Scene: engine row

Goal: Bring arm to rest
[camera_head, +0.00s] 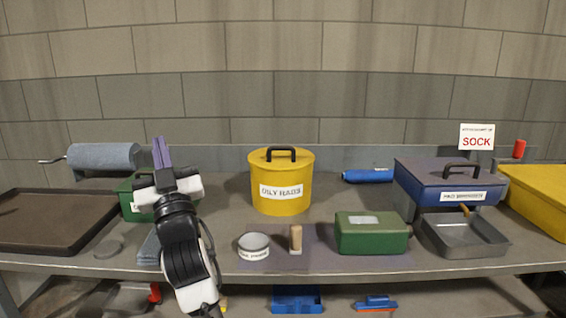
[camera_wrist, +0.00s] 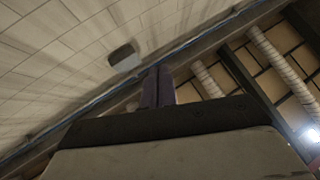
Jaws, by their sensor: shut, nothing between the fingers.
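My gripper (camera_head: 161,152) is raised above the left part of the workbench (camera_head: 345,205) in the head view. Its purple fingers point up and are together, with nothing between them. The wrist view also shows the shut fingers (camera_wrist: 158,87), with the block wall and ceiling beyond them. My arm stands in front of a green box, hiding part of it. I cannot see the gripper touching anything.
A yellow oily rags bin (camera_head: 281,190), a small tin (camera_head: 254,246), a wooden-handled tool (camera_head: 296,239) and a green box (camera_head: 371,234) stand to the right. A dark tray (camera_head: 50,222) and grey roll (camera_head: 104,157) lie left. Blue items (camera_head: 297,299) sit on the lower shelf.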

